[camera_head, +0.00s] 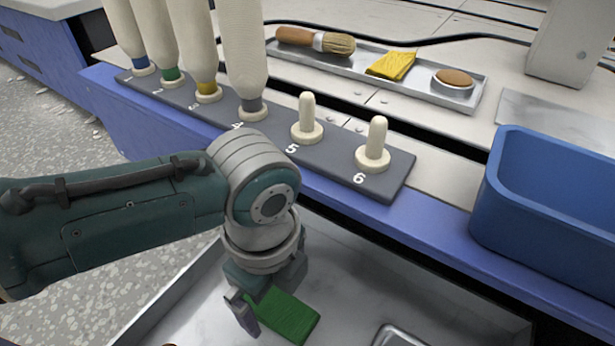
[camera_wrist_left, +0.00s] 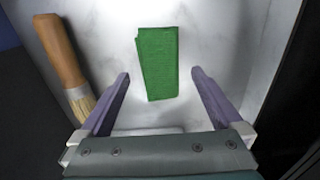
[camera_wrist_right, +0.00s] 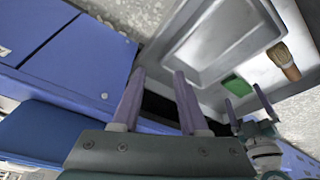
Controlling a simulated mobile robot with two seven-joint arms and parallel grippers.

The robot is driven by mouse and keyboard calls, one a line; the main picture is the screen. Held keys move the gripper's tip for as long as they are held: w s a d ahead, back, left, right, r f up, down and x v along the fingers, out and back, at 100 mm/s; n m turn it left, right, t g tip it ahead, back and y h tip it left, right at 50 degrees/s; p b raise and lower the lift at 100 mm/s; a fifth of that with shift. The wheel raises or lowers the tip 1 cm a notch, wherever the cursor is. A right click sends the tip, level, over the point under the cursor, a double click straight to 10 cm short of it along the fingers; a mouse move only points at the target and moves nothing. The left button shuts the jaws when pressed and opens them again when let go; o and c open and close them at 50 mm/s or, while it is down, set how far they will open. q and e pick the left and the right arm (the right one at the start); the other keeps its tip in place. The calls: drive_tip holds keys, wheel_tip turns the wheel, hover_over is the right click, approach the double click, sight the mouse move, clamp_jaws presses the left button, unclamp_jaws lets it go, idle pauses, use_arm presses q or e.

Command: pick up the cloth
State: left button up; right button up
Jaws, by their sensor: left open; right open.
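A folded green cloth (camera_head: 287,316) lies flat in the grey metal tray (camera_head: 350,270) in front of me. It also shows in the left wrist view (camera_wrist_left: 157,65) and the right wrist view (camera_wrist_right: 235,84). My left gripper (camera_wrist_left: 160,76) is open above the cloth, its two fingers apart on either side of the cloth's lower part, with nothing held. In the head view its wrist hides part of the cloth. My right gripper (camera_wrist_right: 159,74) is open and empty, away from the cloth and outside the head view.
A wooden-handled brush (camera_wrist_left: 65,60) lies left of the cloth. A blue bin (camera_head: 485,195) stands right. A dark peg rack (camera_head: 335,176) holds several bobbins.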

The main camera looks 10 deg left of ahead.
sight(277, 309)
use_arm(q)
wheel_tip(277, 309, down, 3)
drive_tip(key=shift+r+b, duration=0.1)
drive_tip(key=shift+b, duration=0.75)
drive_tip(key=shift+s+r, duration=0.1)
use_arm(e)
wheel_tip(277, 309, down, 3)
drive_tip(key=shift+r, duration=0.1)
